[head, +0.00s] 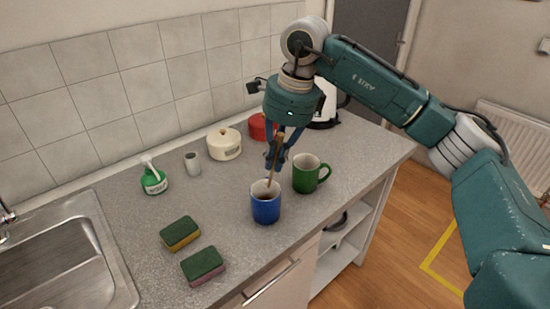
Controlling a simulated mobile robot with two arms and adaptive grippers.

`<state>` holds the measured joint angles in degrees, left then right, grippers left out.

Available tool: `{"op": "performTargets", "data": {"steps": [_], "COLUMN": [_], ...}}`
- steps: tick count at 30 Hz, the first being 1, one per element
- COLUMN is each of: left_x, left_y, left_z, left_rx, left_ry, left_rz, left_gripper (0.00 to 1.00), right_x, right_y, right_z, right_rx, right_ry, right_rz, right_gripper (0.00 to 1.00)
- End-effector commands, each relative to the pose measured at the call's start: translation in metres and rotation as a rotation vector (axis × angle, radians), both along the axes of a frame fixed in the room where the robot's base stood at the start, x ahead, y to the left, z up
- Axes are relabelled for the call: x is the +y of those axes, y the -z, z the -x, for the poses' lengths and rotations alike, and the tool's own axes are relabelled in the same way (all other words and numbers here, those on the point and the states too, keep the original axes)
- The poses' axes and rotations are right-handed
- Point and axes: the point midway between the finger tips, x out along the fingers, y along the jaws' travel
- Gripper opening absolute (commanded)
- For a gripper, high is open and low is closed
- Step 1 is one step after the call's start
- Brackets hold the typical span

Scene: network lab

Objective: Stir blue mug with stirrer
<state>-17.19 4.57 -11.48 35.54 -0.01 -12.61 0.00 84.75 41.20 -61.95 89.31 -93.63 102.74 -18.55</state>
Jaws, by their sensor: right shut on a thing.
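The blue mug (265,207) stands upright on the grey counter, with dark liquid inside. My right gripper (275,162) is above the mug, pointing down, and is shut on the wooden stirrer (272,173). The stirrer is held nearly upright, and its lower end reaches into the mug's opening. The tip is hidden inside the mug. My left gripper is not in view.
A green mug (306,179) stands close to the right of the blue mug. Two sponges (180,234) (203,264) lie at the front left, near the sink (62,262). A green bottle (153,179), a cream pot (224,145), a red container (259,128) and a white kettle (324,110) stand further back.

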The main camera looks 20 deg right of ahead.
Motion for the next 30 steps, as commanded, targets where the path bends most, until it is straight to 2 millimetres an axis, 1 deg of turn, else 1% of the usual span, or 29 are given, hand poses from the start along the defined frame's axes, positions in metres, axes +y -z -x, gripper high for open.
{"op": "performTargets", "data": {"steps": [5, 19, 22, 30], "left_x": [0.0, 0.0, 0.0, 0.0], "left_y": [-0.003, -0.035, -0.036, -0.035], "left_z": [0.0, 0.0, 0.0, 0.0], "left_rx": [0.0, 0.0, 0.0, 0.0], "left_ry": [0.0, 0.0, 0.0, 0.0], "left_rz": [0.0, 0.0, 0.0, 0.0], "left_gripper": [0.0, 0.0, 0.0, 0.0], "right_x": [0.0, 0.001, 0.0, 0.0], "right_y": [-0.004, -0.048, -0.051, -0.05], "right_z": [0.0, 0.0, 0.0, 0.0], "right_rx": [0.0, 0.0, 0.0, 0.0], "right_ry": [0.0, 0.0, 0.0, 0.0], "right_rz": [0.0, -0.001, -0.001, 0.0], "right_gripper": [0.0, 0.0, 0.0, 0.0]}}
